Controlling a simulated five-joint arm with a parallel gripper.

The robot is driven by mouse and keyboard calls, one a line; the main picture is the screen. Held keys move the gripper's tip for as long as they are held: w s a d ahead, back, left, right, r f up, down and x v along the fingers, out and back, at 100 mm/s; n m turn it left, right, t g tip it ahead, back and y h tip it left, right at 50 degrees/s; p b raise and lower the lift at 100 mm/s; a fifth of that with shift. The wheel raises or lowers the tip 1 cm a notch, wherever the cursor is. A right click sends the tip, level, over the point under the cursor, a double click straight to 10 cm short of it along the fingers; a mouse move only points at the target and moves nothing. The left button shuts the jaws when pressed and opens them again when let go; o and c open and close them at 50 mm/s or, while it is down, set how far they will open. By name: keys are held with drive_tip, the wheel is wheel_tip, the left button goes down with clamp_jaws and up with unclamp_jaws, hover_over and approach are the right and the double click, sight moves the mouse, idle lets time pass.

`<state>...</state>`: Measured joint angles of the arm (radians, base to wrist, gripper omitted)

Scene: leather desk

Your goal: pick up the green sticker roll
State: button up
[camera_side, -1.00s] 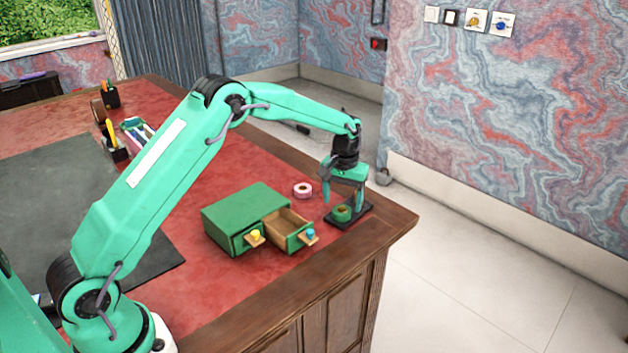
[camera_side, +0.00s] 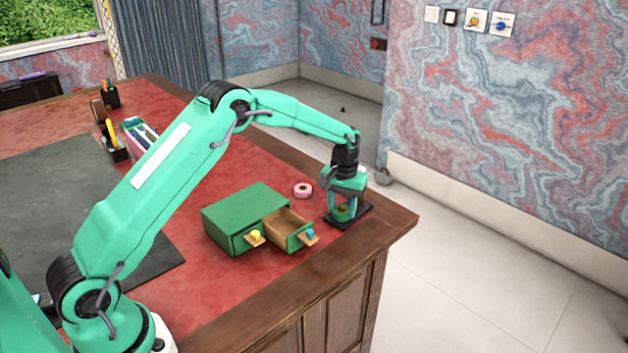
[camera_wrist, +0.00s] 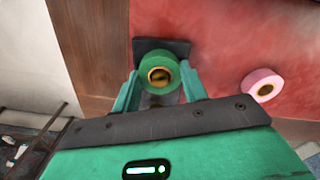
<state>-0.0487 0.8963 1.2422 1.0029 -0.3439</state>
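The green sticker roll (camera_wrist: 158,73) lies flat on a small dark square pad, its brown core facing up in the wrist view. In the side view the green roll (camera_side: 343,210) is partly hidden by the fingers. My gripper (camera_side: 346,212) is lowered over it, with one finger on each side. In the wrist view my gripper (camera_wrist: 160,92) is open, its two fingers spread at the near left and near right of the roll. I cannot tell whether either finger touches the roll.
The dark pad (camera_side: 358,217) lies near the desk's right corner. A pink roll (camera_side: 303,190) lies just behind left; it also shows in the wrist view (camera_wrist: 262,86). A green drawer box (camera_side: 243,212) with an open drawer (camera_side: 289,229) stands to the left. Pen holders are farther back.

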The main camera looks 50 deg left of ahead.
drive_tip(key=shift+c, duration=0.8)
drive_tip(key=shift+r, duration=0.15)
drive_tip(key=shift+r, duration=0.55)
drive_tip(key=r, duration=0.3)
drive_tip(key=shift+s+d+r, duration=0.1)
drive_tip(key=shift+d, duration=0.2)
drive_tip(key=s+d+r, duration=0.5)
drive_tip(key=d+r, duration=0.1)
drive_tip(key=d, duration=0.3)
drive_tip(key=shift+s+d+r, duration=0.15)
drive_tip(key=shift+d+r, duration=0.1)
drive_tip(key=shift+d, duration=0.15)
drive_tip(key=shift+a, duration=0.1)
